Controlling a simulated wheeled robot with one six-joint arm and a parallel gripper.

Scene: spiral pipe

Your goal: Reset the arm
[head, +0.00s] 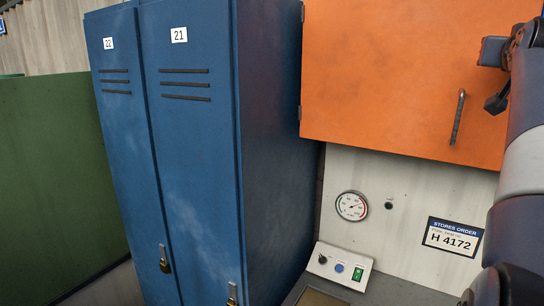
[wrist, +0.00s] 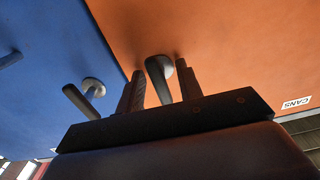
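My arm comes in at the right edge of the head view. My gripper (head: 488,78) is at the upper right there, in front of the orange cabinet door (head: 390,75), its two fingers apart. A dark upright bar handle (head: 458,118) on that door shows to the left of the fingers, with a gap in the picture. In the wrist view my gripper (wrist: 160,83) has its fingers spread, and a dark handle (wrist: 157,80) on the orange surface shows between them. It does not look clamped; its distance from the fingers is hard to judge.
Blue lockers (head: 200,150) numbered 22 and 21 stand at the left, beside a green panel (head: 55,180). A gauge (head: 351,206), a button box (head: 340,267) and a stores order sign (head: 453,237) are below the cabinet. A blue door's handle (wrist: 78,101) is close by in the wrist view.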

